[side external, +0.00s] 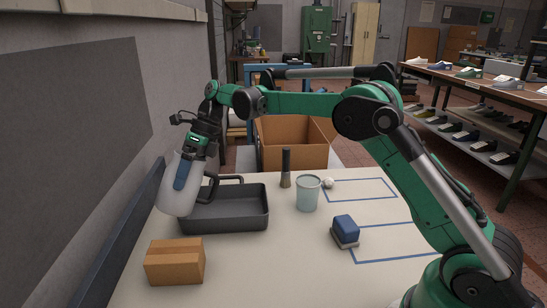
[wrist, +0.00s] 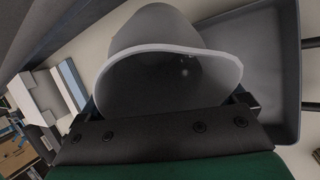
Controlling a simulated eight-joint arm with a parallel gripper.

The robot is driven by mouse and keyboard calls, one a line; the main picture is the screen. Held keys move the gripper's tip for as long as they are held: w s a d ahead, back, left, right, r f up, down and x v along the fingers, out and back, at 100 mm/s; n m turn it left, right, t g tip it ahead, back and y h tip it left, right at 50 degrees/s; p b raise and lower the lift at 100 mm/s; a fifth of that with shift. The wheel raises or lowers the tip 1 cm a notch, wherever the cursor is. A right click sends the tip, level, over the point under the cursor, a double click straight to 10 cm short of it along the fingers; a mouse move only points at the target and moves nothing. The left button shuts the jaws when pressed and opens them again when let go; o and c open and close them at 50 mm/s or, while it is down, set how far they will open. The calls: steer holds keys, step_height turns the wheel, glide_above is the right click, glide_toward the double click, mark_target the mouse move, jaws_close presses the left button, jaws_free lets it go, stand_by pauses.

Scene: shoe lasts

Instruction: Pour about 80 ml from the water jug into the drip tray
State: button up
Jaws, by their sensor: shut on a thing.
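The water jug (side external: 172,193) is a pale, whitish vessel with a blue patch on its side. It hangs tilted at the left end of the drip tray (side external: 240,219), overlapping the tray's left wall in the side view. My gripper (side external: 190,158) is shut on the jug from above. In the wrist view the jug (wrist: 165,75) shows its wide white rim and grey inside between the jaws (wrist: 168,103). Its water level is unclear, and no stream is visible. The dark grey tray also shows in the wrist view (wrist: 284,90); its visible floor looks bare.
A cardboard box (side external: 175,262) lies in front of the tray. A dark-handled brush (side external: 286,168), a light blue cup (side external: 307,196), a small white ball (side external: 328,183) and a blue block (side external: 345,229) stand to the right. A large open carton (side external: 290,152) is behind. A wall runs along the left.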

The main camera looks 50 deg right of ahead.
mark_target(199, 182)
steer(key=shift+d+f+y, duration=0.15)
steer(key=shift+d+y, duration=0.4)
steer(key=shift+y, duration=0.05)
steer(key=shift+d+f+y, duration=0.2)
steer(key=shift+y, duration=0.7)
steer(key=shift+f+y, duration=0.25)
steer(key=shift+y, duration=1.55)
steer(key=shift+f, duration=0.1)
steer(key=shift+d+f+t+y, duration=0.1)
steer(key=shift+f+t+y, duration=0.2)
steer(key=shift+f+y, duration=0.5)
steer(key=shift+s+d+r+y, duration=0.2)
steer(key=shift+d+r+y, duration=0.25)
steer(key=shift+y, duration=0.45)
steer(key=shift+a+f+y, duration=0.1)
steer(key=shift+y, duration=0.2)
